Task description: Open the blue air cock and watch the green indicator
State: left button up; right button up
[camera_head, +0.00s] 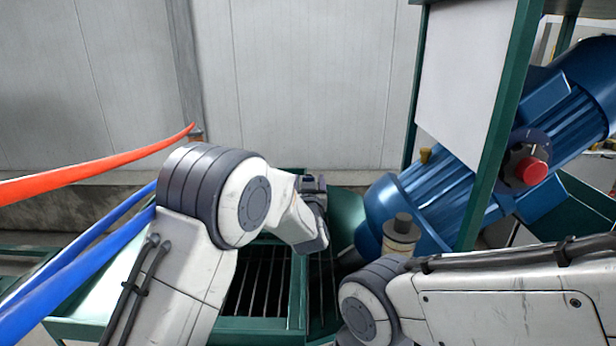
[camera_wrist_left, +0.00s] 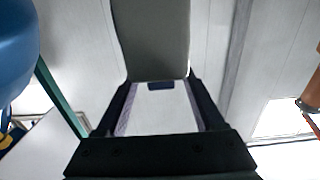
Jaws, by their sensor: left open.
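My left gripper (camera_head: 314,190) is at the end of the white arm coming in from the left, above the green-framed grate. In the left wrist view, dark gripper parts (camera_wrist_left: 160,150) fill the lower middle. I cannot make out a blue air cock or a green indicator in either view. My right arm comes in from the right; its gripper is out of sight.
A red hose (camera_head: 90,170) and blue hoses (camera_head: 75,268) run at left. A grey wall (camera_head: 300,80) closes the back.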

pick_arm(q)
jog(key=shift+w, duration=0.4)
